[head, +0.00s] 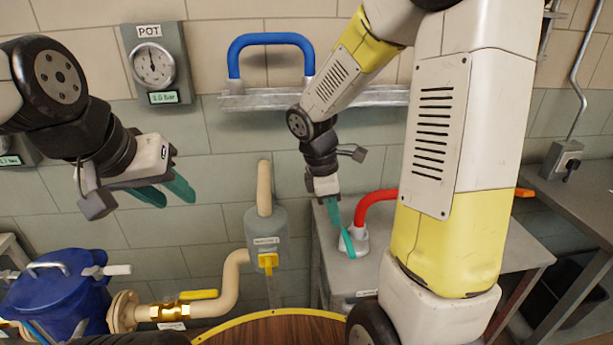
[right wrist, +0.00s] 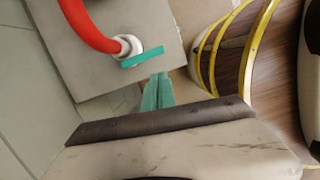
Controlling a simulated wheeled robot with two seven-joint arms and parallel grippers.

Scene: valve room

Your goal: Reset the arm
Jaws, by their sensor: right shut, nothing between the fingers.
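My left gripper (head: 167,190) hangs in front of the tiled wall below the POT gauge. Its two teal fingers are apart and nothing shows between them. My right gripper (head: 334,222) points down in front of the grey bench, close to the white foot of the red pipe. Its teal fingers also show in the right wrist view (right wrist: 158,90), together and empty. A separate teal strip (right wrist: 142,57) lies across the pipe's white foot, just beyond the fingertips. My right upper arm covers part of the bench in the head view.
The red pipe (head: 374,205) rises from the grey bench (head: 460,245). The POT gauge (head: 153,65), blue drum (head: 55,295), yellow-handled valve (head: 185,305) and beige pipe (head: 238,270) stand nearby. A round wooden top (head: 280,332) is in front.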

